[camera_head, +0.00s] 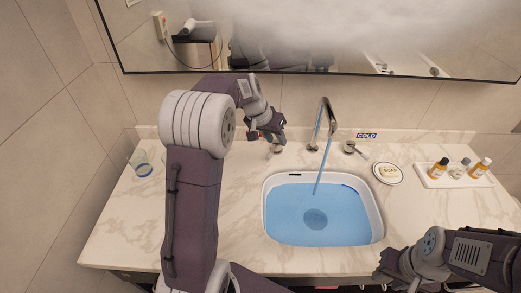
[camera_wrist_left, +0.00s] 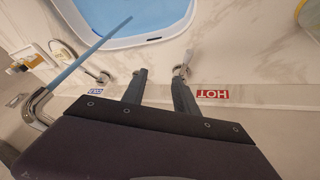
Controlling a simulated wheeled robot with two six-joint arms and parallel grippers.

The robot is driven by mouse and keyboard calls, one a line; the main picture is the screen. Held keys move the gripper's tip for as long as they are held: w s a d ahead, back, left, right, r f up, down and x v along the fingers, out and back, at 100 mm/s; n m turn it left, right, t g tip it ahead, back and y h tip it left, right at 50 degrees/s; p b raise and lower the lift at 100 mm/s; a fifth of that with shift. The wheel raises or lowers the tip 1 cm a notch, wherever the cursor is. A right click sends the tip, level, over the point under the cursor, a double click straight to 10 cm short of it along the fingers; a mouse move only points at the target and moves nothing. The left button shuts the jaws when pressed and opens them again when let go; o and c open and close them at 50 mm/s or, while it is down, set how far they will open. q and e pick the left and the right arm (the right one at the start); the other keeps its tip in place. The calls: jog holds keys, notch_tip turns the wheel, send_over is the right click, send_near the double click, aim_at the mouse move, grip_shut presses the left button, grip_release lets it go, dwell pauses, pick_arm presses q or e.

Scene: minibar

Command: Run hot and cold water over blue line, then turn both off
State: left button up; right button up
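A white basin (camera_head: 268,222) holds blue water (camera_head: 335,222). A blue stream (camera_head: 323,168) runs into it from the tap (camera_head: 331,118). A short darker blue mark shows at the basin's back right; I cannot tell whether it is the line. The cold handle (camera_head: 350,147) is right of the tap by the COLD label (camera_head: 366,135). The hot handle (camera_head: 276,148) is left of it, by the HOT label (camera_wrist_left: 212,95). My left gripper (camera_wrist_left: 160,77) is open, with one finger close to the hot handle; contact is unclear. My right gripper (camera_head: 384,275) is low at the front right.
A soap dish (camera_head: 376,174) and a tray (camera_head: 425,183) with small bottles stand right of the basin. A glass (camera_head: 143,169) stands at the left. A mirror (camera_head: 330,72) with a white foggy patch hangs behind. The counter's left front is bare.

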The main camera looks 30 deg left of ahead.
pick_arm(q)
jog(key=n, duration=0.1)
send_near(273, 151)
jog(key=s, duration=0.2)
jog(key=shift+y, duration=0.3)
jog(key=x, duration=0.8)
jog(key=shift+w, duration=0.4)
jog(key=shift+c, duration=0.3)
grip_shut()
